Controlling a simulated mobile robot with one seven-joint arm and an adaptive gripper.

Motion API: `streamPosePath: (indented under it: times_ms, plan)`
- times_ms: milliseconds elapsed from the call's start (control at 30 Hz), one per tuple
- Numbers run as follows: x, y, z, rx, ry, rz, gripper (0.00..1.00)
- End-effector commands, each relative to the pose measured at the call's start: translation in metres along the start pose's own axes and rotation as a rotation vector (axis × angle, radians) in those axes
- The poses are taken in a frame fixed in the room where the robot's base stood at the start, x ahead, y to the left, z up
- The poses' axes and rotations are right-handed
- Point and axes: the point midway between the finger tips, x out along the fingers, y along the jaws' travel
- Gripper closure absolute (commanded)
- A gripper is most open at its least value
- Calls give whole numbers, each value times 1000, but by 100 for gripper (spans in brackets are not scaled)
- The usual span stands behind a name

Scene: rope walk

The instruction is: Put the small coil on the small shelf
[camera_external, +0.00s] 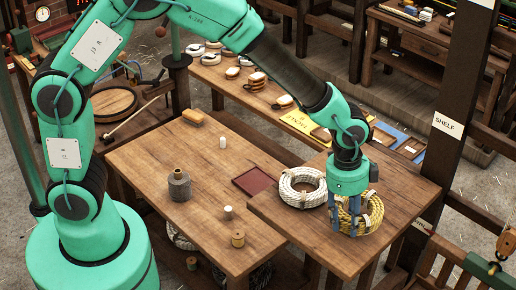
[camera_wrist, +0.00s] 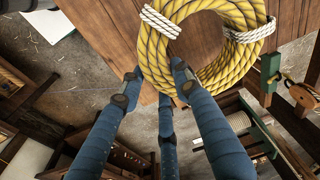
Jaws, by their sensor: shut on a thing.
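My gripper (camera_external: 343,226) points down at the right-hand board, with its blue fingers shut on the rim of a yellow rope coil (camera_external: 372,212). In the wrist view, the fingers (camera_wrist: 157,82) straddle the near rim of the yellow coil (camera_wrist: 152,50), which has white ties. A larger-looking white rope coil (camera_external: 301,186) lies flat just left of it. The raised wooden board (camera_external: 290,228) is under both coils; I cannot tell whether the yellow coil touches it. A post beside it carries a sign reading SHELF (camera_external: 447,124). The fingers partly hide the yellow coil.
The lower table to the left holds a grey spool (camera_external: 179,186), a dark red tray (camera_external: 251,181), small bobbins and a brush (camera_external: 192,118). The dark post (camera_external: 460,85) stands close to the board's right side. A back bench holds several small coils.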

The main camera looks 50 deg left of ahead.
Motion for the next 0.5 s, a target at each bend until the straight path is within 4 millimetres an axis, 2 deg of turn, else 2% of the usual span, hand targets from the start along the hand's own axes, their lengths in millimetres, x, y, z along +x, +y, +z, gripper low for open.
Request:
streamPosePath:
  times_ms: [300,500]
  plan:
    - [30,0,4,0,-1,1,100]
    - [35,0,4,0,0,-1,100]
